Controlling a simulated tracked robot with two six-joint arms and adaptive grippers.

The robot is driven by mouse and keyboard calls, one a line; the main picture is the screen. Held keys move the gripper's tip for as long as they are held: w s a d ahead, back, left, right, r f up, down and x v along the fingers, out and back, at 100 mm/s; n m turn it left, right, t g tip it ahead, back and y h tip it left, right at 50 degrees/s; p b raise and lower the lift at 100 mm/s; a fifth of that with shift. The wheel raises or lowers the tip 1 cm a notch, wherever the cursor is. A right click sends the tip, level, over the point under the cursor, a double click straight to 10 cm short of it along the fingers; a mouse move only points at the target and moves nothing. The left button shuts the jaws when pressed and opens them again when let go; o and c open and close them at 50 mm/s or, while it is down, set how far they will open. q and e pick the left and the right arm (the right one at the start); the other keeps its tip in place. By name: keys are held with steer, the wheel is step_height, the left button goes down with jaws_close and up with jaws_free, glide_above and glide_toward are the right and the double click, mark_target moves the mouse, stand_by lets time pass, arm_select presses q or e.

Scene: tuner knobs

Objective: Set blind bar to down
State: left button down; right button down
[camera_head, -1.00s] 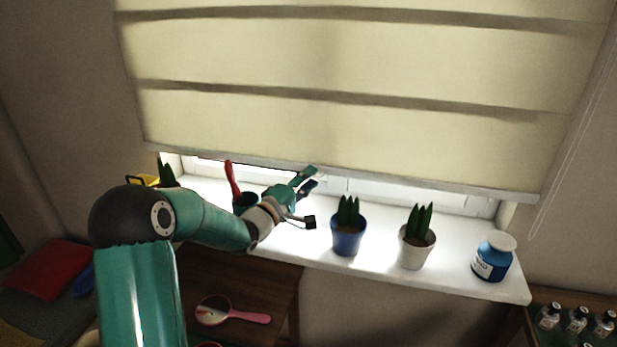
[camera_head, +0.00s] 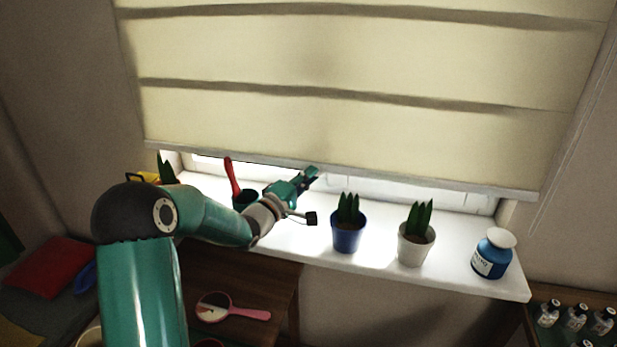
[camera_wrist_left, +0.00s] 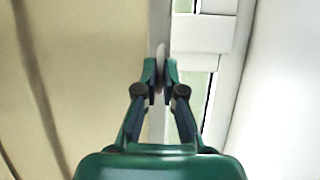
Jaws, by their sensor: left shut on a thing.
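The cream blind (camera_head: 330,50) hangs over the window, with a pale grey blind bar (camera_head: 430,183) along its bottom edge. The bar hangs a little above the sill, tilting lower to the right in the head view. My left gripper (camera_head: 313,172) is at the bar, left of its middle. In the left wrist view the gripper (camera_wrist_left: 160,72) is shut on the bar (camera_wrist_left: 157,35), whose edge runs between the fingertips. The fingers hide that part of the bar. My right gripper is not in view.
The white sill (camera_head: 300,238) holds a blue pot (camera_head: 347,238), a white pot (camera_head: 415,250), a blue jar (camera_head: 491,255) and a dark green cup with a red-handled tool (camera_head: 232,178). A pink hand mirror (camera_head: 228,309) lies on the wooden surface below.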

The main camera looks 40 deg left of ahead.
arm_select(q)
step_height(320, 180, down, 5)
steer(key=b, duration=0.3)
steer(key=shift+b, duration=0.3)
steer(key=shift+r, duration=0.1)
steer(key=c, duration=1.3)
jaws_free()
steer(key=shift+s, duration=0.1)
steer(key=s, duration=0.4)
steer(key=s+d+f, duration=0.1)
steer(key=s, duration=0.6)
steer(key=shift+s+d+f, duration=0.15)
steer(key=shift+s+f, duration=0.05)
steer(key=shift+s, duration=0.15)
